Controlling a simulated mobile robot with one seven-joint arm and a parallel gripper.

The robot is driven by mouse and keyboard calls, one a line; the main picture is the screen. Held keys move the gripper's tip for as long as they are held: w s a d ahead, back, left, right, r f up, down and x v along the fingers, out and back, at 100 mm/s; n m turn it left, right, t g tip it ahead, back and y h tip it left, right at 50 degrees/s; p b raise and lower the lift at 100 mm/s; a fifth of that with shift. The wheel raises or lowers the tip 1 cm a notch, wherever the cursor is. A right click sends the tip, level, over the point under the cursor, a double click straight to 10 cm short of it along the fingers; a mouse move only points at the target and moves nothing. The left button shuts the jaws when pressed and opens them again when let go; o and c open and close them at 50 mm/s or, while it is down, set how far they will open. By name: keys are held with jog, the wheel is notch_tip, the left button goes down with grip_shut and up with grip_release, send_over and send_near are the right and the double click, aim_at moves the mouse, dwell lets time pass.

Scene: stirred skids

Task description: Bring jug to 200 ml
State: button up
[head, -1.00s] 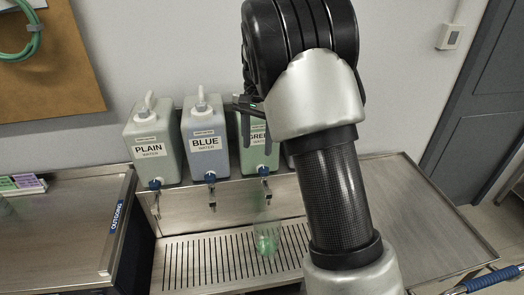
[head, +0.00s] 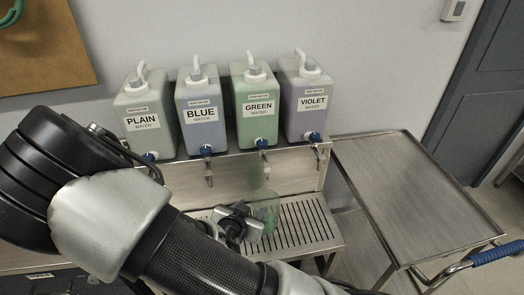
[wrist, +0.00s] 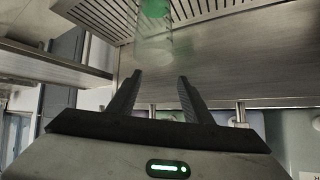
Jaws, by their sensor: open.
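A clear jug (head: 266,212) with green liquid in its lower part stands on the slotted drip tray (head: 312,222), below the tap (head: 264,150) of the GREEN container (head: 258,112). Its fill marks are too small to read, and I cannot tell whether liquid is running from the tap. My gripper (head: 240,216) is low, just left of the jug in the head view. In the wrist view my gripper (wrist: 158,80) is open and empty, with the jug (wrist: 154,38) beyond its fingertips and apart from them.
PLAIN (head: 142,118), BLUE (head: 202,115) and VIOLET (head: 308,100) containers stand on the shelf beside GREEN, each with a tap over its front edge. A bare metal cart (head: 420,190) with a blue handle (head: 495,254) stands to the right.

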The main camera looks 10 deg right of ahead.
notch_tip(320, 180, up, 10)
jog(key=d+n+t+b, duration=0.2)
jog(key=n+t, duration=0.1)
jog(key=t, duration=0.5)
jog(key=b, duration=0.8)
send_near(262, 148)
jog(key=shift+h, duration=0.4)
jog(key=x, duration=0.3)
jog(key=p+x, duration=0.1)
jog(key=x, duration=0.7)
jog(key=shift+w+a+f, duration=0.15)
jog(key=shift+w+a, duration=0.05)
jog(key=shift+w, duration=0.05)
jog(key=c, duration=1.1)
